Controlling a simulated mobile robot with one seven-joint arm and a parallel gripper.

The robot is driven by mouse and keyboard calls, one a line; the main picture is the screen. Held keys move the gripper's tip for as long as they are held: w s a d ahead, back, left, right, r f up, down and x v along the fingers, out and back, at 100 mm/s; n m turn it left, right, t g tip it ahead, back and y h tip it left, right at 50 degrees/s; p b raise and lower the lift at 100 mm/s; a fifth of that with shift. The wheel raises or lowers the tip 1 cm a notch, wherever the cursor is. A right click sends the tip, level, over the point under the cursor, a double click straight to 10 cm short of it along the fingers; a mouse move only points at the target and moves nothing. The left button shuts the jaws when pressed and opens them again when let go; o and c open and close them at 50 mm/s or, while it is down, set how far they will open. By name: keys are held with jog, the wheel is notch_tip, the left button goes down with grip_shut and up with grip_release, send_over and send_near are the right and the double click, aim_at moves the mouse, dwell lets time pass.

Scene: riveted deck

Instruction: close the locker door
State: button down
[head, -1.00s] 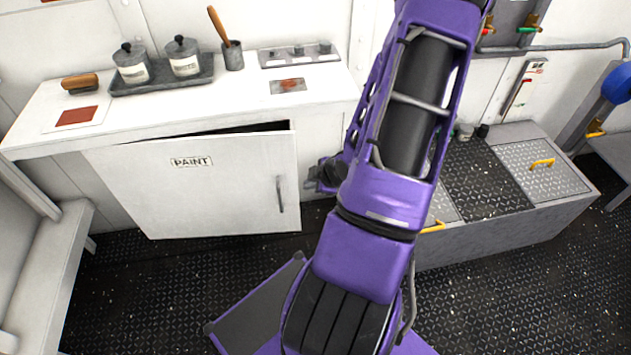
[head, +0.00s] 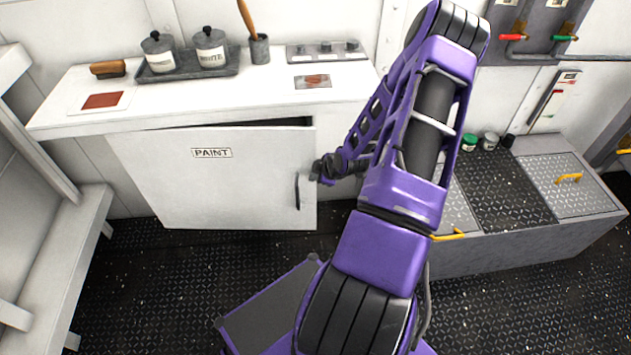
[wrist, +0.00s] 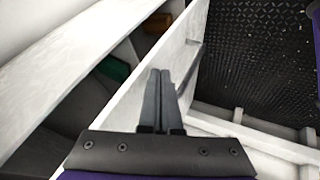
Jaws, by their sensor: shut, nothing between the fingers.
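The white locker door (head: 225,180) marked PAINT, under the counter, stands ajar, with a dark gap along its top edge. Its dark upright handle (head: 297,191) is near the right edge. My gripper (head: 318,170) is shut and empty, at the door's upper right edge, right of the handle. In the wrist view the shut fingers (wrist: 161,78) overlap the door (wrist: 130,98), with the handle (wrist: 188,58) just beyond them. Whether they touch the door I cannot tell. The locker's dark inside shows left of the door.
A green item (wrist: 113,68) and an orange one (wrist: 158,24) are inside the locker. The counter (head: 170,108) above holds a tray of pots (head: 188,66). A grey metal bench (head: 520,235) stands to the right. Dark floor (head: 170,285) is open in front of the door.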

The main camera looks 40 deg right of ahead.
dwell(0.3)
jog(key=w+d, duration=0.3)
jog(key=shift+w+b, duration=0.25)
jog(key=shift+b, duration=0.05)
jog(key=shift+a, duration=0.15)
